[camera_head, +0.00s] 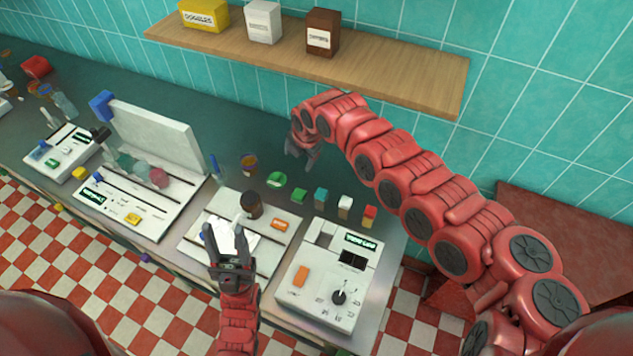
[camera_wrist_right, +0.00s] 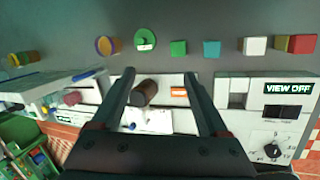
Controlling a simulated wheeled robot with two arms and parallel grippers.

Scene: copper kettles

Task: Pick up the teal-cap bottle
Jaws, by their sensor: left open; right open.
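No bottle with a clearly teal cap can be made out. A pale teal bottle-like item (camera_head: 125,160) lies among clear and pink pieces on the white unit at left; its cap is too small to tell. A brown dark-topped cylinder (camera_head: 251,205) stands on the middle white panel; it also shows in the right wrist view (camera_wrist_right: 144,93), between the finger lines but below them. My left gripper (camera_head: 229,236) is open and empty above the front of that panel. My right gripper (camera_head: 301,154) is open and empty over the back of the counter.
A green disc (camera_head: 277,180), an orange-rimmed cup (camera_head: 249,164) and several small blocks, one teal (camera_head: 321,196), line the counter behind the panels. A control panel (camera_head: 325,280) stands at right. A wooden shelf (camera_head: 400,75) with three boxes overhangs the back.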

